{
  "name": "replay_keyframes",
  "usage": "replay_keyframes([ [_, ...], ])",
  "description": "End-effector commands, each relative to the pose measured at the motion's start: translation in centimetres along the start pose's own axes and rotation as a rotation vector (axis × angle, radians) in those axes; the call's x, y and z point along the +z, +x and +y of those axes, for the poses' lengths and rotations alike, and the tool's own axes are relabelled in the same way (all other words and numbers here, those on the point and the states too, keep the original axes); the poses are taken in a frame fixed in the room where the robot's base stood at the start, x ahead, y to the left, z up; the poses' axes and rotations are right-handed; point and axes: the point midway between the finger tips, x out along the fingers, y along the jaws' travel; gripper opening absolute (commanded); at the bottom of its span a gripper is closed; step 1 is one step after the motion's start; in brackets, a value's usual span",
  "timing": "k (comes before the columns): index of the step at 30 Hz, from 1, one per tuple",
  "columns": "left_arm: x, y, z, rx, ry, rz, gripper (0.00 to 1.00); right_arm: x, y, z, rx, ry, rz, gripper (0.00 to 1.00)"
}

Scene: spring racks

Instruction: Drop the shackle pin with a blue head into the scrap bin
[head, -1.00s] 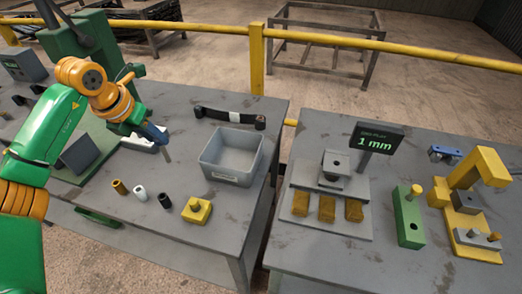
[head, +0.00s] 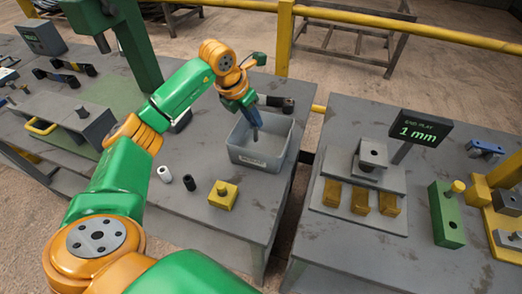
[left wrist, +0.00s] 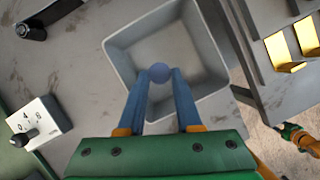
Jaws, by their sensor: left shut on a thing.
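My left gripper (head: 250,104) is above the grey scrap bin (head: 254,160), its fingers pointing down into the bin's opening. It is shut on the shackle pin with a blue head. In the left wrist view the round blue head (left wrist: 159,72) sits between the two blue fingertips, with the open bin (left wrist: 118,55) below it. The bin's visible floor looks empty. In the head view a thin grey tip (head: 256,134) hangs below the fingers, over the inside of the bin.
In front of the bin are a yellow block with a knob (head: 223,196), a black sleeve (head: 189,183) and a white sleeve (head: 164,174). A dark strap-like part (head: 284,105) lies behind the bin. A second table at right holds a display reading 1 mm (head: 420,128) and several fixtures.

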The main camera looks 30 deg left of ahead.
Motion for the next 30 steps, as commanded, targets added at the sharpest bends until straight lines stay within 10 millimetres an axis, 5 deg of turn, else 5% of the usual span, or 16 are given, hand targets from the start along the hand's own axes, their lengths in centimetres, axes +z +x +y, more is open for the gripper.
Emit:
replay_keyframes([
  [7, -0.1, 0.4, 0.0, 0.0, 0.0, -0.001, 0.0, 0.0, 0.4, 0.0, 0.0, 0.0, 0.001, 0.5],
  [8, -0.1, 0.4, 0.0, 0.0, 0.0, -0.001, 0.36, 0.0, 0.4, 0.0, 0.0, 0.0, 0.001, 0.5],
  [12, -0.1, 0.4, 0.0, 0.0, 0.0, -0.001, 0.68, 0.0, 0.4, 0.0, 0.001, 0.0, 0.001, 0.5],
  [21, -0.1, 0.1, 0.0, 0.001, 0.0, -0.002, 0.68, 0.0, 0.5, 0.1, 0.001, 0.0, 0.0, 0.5],
  [30, -0.1, -5.7, 0.0, 0.001, 0.0, -0.006, 0.68, 0.1, 1.6, 0.1, 0.001, 0.0, 0.0, 0.5],
])
